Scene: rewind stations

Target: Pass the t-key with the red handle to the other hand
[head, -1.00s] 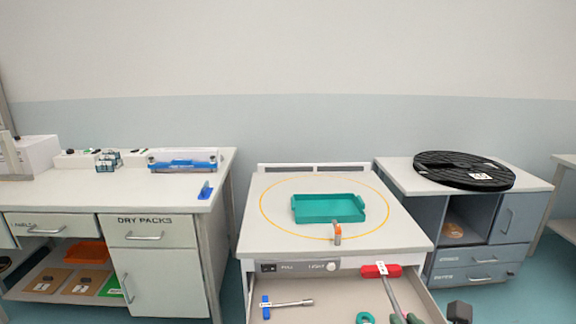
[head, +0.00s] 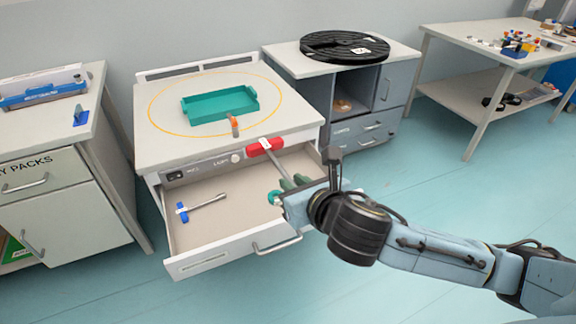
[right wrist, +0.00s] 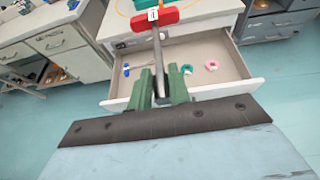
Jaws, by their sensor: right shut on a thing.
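The t-key with the red handle (head: 265,146) is in my right gripper (head: 293,184). Its grey shaft runs from the green fingers up to the red crossbar, which appears in front of the middle station's top. In the right wrist view, the red handle (right wrist: 155,19) is at the top, and the shaft is between the two green fingers of the right gripper (right wrist: 162,86). The fingers are shut on the shaft, above the open drawer. My left gripper is in neither view now.
The open drawer (head: 225,233) holds a blue-handled t-key (head: 205,204), a teal ring (head: 275,197) and a pink ring (right wrist: 211,65). A teal tray (head: 220,105) and an orange-topped piece (head: 234,125) are on the station. A black reel (head: 345,46) lies on the cabinet behind.

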